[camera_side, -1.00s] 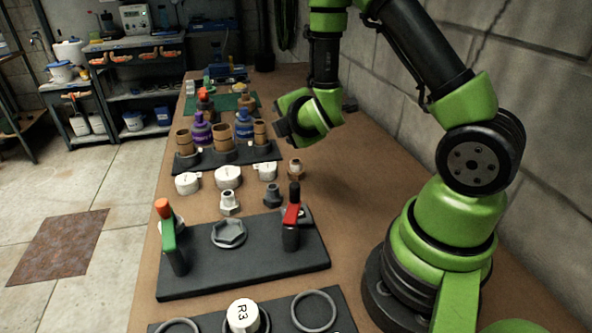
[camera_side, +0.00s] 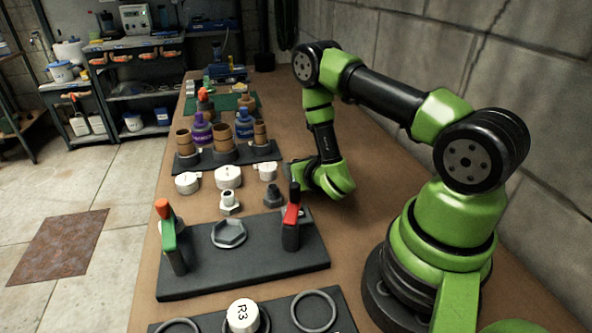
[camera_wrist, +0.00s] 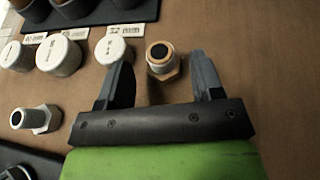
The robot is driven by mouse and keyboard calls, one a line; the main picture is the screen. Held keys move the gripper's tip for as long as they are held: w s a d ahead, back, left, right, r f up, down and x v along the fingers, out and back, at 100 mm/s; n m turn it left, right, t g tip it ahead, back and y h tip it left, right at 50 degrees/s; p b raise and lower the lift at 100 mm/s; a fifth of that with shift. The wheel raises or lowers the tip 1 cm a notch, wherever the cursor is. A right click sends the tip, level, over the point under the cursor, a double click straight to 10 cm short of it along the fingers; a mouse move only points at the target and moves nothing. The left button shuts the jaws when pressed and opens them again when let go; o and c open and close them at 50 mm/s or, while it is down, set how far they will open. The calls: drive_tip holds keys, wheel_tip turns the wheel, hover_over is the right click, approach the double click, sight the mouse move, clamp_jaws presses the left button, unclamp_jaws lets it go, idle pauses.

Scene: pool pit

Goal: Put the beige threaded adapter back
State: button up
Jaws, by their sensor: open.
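The beige threaded adapter (camera_wrist: 161,59) has a hex base and a round dark-centred top. In the wrist view it shows between my gripper's two fingertips, with a gap on each side. My gripper (camera_wrist: 160,66) is open and empty. In the side view my gripper (camera_side: 291,174) is low over the bench, right of the white caps, and the adapter is hidden behind it. I cannot tell whether the fingertips are level with the adapter or above it.
White caps (camera_side: 228,177) stand left of my gripper. A black clamp plate (camera_side: 200,279) with a red-handled clamp (camera_side: 291,218) lies in front. A rack with brown cylinders (camera_side: 224,139) stands behind.

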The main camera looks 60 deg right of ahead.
drive_tip(key=shift+x, duration=2.65)
drive_tip(key=shift+w+r, duration=0.1)
drive_tip(key=shift+r, duration=0.1)
drive_tip(key=c, duration=0.9)
